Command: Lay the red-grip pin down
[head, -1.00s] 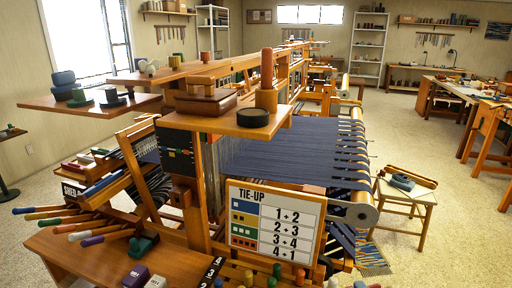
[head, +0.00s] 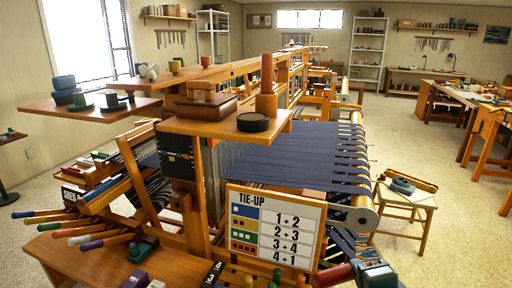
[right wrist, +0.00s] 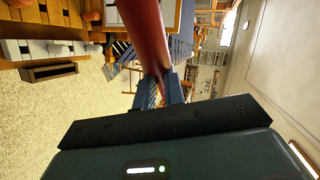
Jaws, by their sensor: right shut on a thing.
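My right gripper (head: 358,269) shows at the bottom edge of the head view, right of the tie-up board. It is shut on the red-grip pin (head: 333,275), whose red grip sticks out to the left of the jaws. In the right wrist view the red grip (right wrist: 145,28) runs from the top edge down to between the fingers (right wrist: 165,92). The pin's other end is hidden or out of view. My left gripper is in neither current view.
The tie-up board (head: 273,226) stands just left of the gripper. Pegs and coloured blocks sit along the bench (head: 95,262) in front. The dark blue cloth (head: 290,155) lies behind. A stool (head: 405,203) stands at right, with open floor (head: 450,250) around it.

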